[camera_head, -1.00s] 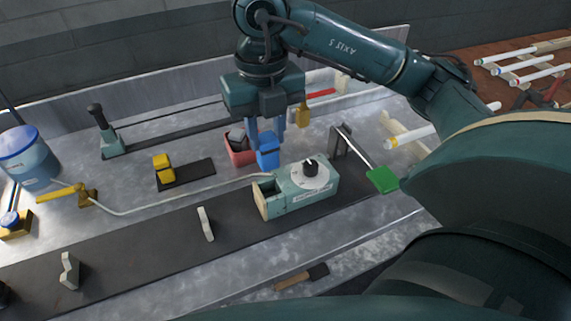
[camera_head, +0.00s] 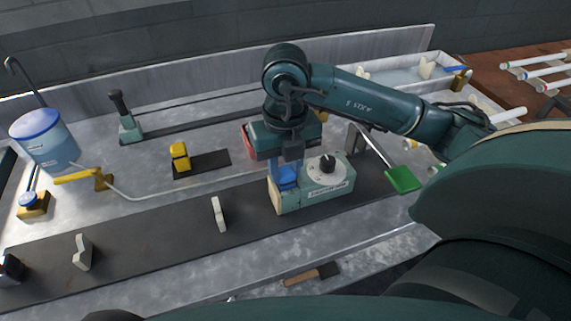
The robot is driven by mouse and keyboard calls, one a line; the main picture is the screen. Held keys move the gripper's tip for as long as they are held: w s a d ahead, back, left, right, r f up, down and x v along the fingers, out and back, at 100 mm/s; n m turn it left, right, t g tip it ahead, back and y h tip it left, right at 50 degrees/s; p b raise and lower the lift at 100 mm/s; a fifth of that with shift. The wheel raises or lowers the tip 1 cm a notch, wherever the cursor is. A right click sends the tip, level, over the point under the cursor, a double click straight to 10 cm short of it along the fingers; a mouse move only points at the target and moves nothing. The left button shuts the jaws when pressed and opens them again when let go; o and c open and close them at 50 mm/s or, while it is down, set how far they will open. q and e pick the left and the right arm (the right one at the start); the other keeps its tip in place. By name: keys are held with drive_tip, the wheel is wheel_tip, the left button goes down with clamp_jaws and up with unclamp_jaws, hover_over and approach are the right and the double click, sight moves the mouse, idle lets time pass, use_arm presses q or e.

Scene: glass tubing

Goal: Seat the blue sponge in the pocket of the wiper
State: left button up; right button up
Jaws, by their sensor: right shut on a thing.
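The blue sponge (camera_head: 287,184) is between the fingers of my right gripper (camera_head: 285,171), which is shut on it and points down. The wiper appears to be the pale teal box (camera_head: 318,194) with a white dial and black knob on the dark strip. Its open pocket is at its left end, and the sponge is at that end. My gripper and the sponge cover most of the pocket, so I cannot tell how deep the sponge sits or whether it touches the walls. My left gripper is not in view.
A green paddle (camera_head: 402,180) on a rod stands right of the teal box. A pale tube (camera_head: 150,196) runs from a blue-lidded jar (camera_head: 45,138) towards the box. A red container (camera_head: 250,138) is partly hidden behind my gripper. A white upright piece (camera_head: 218,214) stands left on the strip.

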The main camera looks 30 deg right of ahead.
sight(286, 172)
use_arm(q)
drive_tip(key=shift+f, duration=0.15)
use_arm(e)
drive_tip(key=shift+f+b, duration=0.25)
drive_tip(key=shift+b, duration=0.05)
drive_tip(key=o, duration=1)
drive_tip(key=shift+r, duration=0.15)
drive_tip(key=shift+c, duration=0.2)
drive_tip(key=shift+r+p, duration=0.2)
drive_tip(key=shift+p, duration=0.15)
drive_tip(key=shift+r, duration=0.35)
use_arm(q)
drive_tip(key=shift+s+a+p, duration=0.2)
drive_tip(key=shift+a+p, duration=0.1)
drive_tip(key=shift+p, duration=0.3)
use_arm(e)
wheel_tip(286, 172, up, 11)
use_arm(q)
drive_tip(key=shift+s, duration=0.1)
use_arm(e)
drive_tip(key=shift+s, duration=0.1)
